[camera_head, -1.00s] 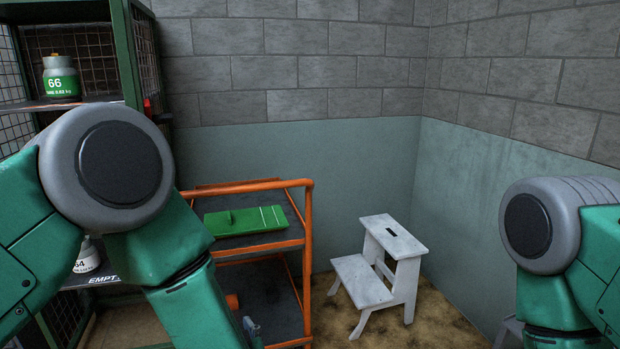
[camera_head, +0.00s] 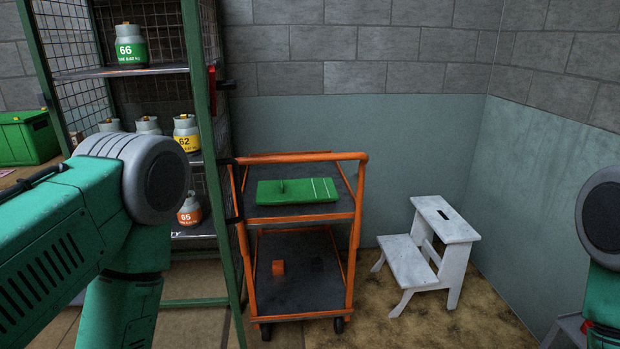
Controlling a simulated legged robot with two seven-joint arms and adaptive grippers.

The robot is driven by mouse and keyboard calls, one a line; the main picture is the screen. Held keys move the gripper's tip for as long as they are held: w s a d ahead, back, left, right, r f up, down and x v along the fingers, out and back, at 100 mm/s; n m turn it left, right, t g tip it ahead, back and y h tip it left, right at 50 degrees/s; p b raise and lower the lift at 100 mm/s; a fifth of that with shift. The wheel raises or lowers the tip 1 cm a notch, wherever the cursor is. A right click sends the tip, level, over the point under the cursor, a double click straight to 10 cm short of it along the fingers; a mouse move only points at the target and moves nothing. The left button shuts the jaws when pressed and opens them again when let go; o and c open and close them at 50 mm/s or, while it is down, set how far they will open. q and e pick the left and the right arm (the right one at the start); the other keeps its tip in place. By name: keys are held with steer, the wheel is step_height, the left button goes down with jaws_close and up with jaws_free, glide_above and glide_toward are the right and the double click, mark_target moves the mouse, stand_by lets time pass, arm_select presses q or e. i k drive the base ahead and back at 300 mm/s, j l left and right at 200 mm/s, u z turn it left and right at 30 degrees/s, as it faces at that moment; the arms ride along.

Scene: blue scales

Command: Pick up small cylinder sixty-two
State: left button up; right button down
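Small cylinder sixty-two (camera_head: 187,134) is a grey bottle-shaped cylinder with a yellow label reading 62. It stands upright on the middle shelf of the green-framed mesh rack (camera_head: 200,170). My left arm is in front of the rack, just left of and below the cylinder in the picture, and covers part of the shelves. My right arm shows only at the right edge. Neither gripper is in view.
Cylinder 66 (camera_head: 130,45) with a green label stands on the shelf above, and cylinder 65 (camera_head: 189,210) with an orange label below. Two grey cylinders stand left of 62. An orange cart (camera_head: 362,200) holds a green board (camera_head: 298,191). A white step stool (camera_head: 408,262) stands right.

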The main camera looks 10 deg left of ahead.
mark_target(186, 133)
steer(key=u, duration=1.1)
steer(key=i+l+u, duration=0.15)
steer(key=i+l, duration=0.25)
steer(key=i+l+u, duration=0.15)
steer(key=i+l, duration=0.2)
steer(key=l, duration=0.15)
steer(key=i+l+u, duration=0.15)
steer(key=i+l, duration=0.2)
steer(key=l, duration=0.2)
